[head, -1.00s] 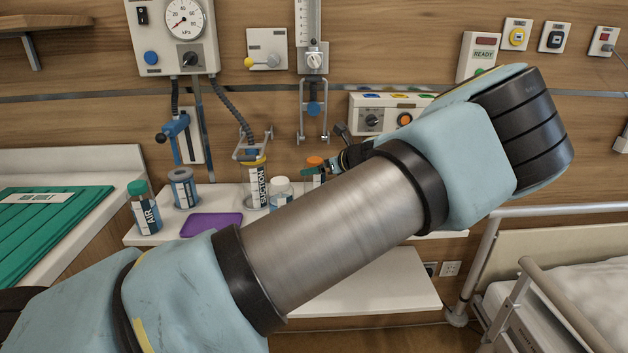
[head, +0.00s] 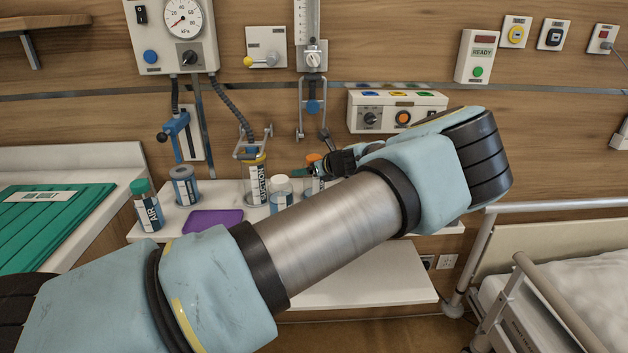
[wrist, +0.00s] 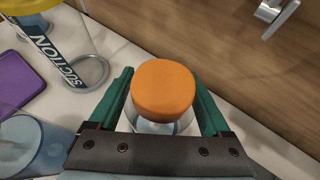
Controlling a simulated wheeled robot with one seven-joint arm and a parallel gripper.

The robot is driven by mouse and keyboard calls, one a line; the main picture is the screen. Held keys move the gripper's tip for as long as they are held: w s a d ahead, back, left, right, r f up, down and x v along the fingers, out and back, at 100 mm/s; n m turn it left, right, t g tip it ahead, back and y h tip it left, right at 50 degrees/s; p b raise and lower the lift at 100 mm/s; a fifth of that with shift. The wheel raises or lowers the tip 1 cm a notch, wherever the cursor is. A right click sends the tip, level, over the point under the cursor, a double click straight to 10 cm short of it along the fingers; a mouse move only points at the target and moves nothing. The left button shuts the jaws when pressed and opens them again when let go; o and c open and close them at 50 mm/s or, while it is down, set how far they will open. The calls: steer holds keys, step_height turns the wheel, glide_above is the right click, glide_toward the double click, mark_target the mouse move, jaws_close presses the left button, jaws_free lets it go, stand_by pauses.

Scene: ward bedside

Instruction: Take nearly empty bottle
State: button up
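A clear bottle with an orange cap (wrist: 165,90) stands on the white shelf between the two green fingers of my gripper (wrist: 161,76) in the wrist view. The fingers are apart, one on each side of the bottle, with a narrow gap visible at the left. In the head view the orange-capped bottle (head: 314,159) is partly hidden behind my gripper (head: 304,172) and arm. How full it is cannot be made out clearly. A clear bottle with a pale cap (head: 281,190) stands just to its left; its blurred body shows at the wrist view's lower left (wrist: 30,145).
A yellow-topped SUCTION jar (head: 258,185), a grey-blue canister (head: 184,186), a green-capped AIR bottle (head: 146,208) and a purple mat (head: 213,222) are on the shelf (head: 172,222). The wall panel (head: 397,110) is behind my gripper. A bed rail (head: 560,207) is at the right.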

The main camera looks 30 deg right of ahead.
steer(key=c, duration=1)
steer(key=shift+r, duration=0.1)
